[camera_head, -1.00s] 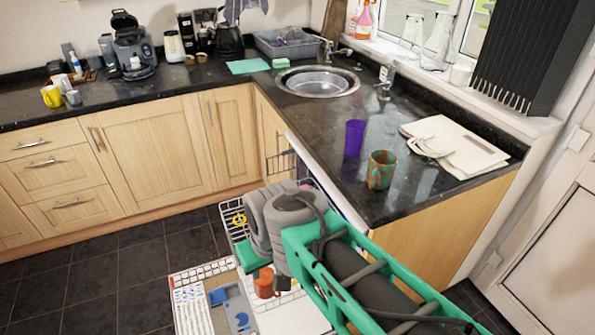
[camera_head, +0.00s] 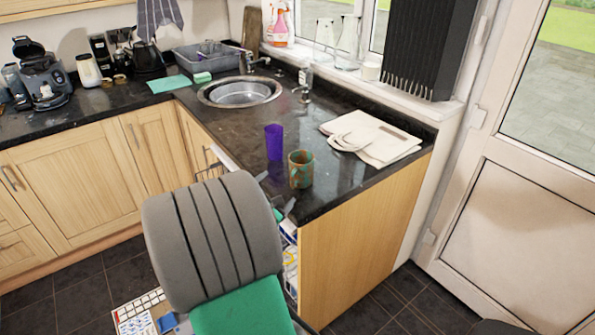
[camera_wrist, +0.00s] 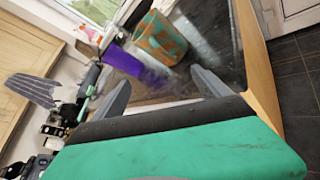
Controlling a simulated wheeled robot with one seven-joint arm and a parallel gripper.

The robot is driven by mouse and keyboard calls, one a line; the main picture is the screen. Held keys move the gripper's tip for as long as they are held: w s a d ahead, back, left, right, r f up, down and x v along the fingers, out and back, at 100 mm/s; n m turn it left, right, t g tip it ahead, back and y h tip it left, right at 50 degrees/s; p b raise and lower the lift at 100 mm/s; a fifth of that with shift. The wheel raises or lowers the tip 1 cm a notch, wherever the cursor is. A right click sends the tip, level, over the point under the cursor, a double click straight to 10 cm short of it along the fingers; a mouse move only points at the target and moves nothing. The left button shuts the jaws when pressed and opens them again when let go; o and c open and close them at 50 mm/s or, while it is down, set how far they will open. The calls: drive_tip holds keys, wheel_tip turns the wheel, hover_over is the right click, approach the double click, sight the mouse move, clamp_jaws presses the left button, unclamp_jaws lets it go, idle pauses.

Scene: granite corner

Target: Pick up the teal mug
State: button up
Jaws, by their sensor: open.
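The teal mug (camera_head: 301,170), patterned with brown-orange patches, stands upright on the dark counter near its front edge. It also shows in the wrist view (camera_wrist: 160,38), beyond the gap between my fingers. My gripper (camera_head: 276,192) is open and empty, at the counter's front edge just left of and nearer than the mug. In the wrist view, its two grey fingers (camera_wrist: 160,88) are spread apart and do not touch the mug. My grey and green arm hides part of the cabinet front below.
A purple cup (camera_head: 274,142) stands just behind and left of the mug, also close in the wrist view (camera_wrist: 125,60). A cream folded bag (camera_head: 372,137) lies to the right. The sink (camera_head: 240,92) is behind. Bare counter (camera_head: 235,133) lies left of the cup.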

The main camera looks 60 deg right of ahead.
sight(298, 177)
drive_tip(key=shift+o, duration=0.8)
drive_tip(key=s+d+n+h, duration=0.1)
drive_tip(key=n, duration=0.1)
drive_tip(key=s+d+f+n+h+b, duration=0.1)
drive_tip(key=n, duration=0.1)
drive_tip(key=s+d+n+t+b, duration=0.1)
drive_tip(key=shift+s+d+f+n+h, duration=0.15)
drive_tip(key=shift+d+f+n+h, duration=0.15)
drive_tip(key=shift+d+n+h, duration=0.1)
drive_tip(key=shift+s+d+n, duration=0.15)
drive_tip(key=shift+d+n, duration=0.05)
drive_tip(key=shift+n, duration=0.7)
drive_tip(key=shift+t+h, duration=0.3)
drive_tip(key=shift+t, duration=0.1)
drive_tip(key=p+x, duration=0.2)
drive_tip(key=x, duration=0.5)
drive_tip(key=shift+d+r, duration=0.15)
drive_tip(key=shift+d, duration=0.25)
drive_tip(key=c, duration=1.8)
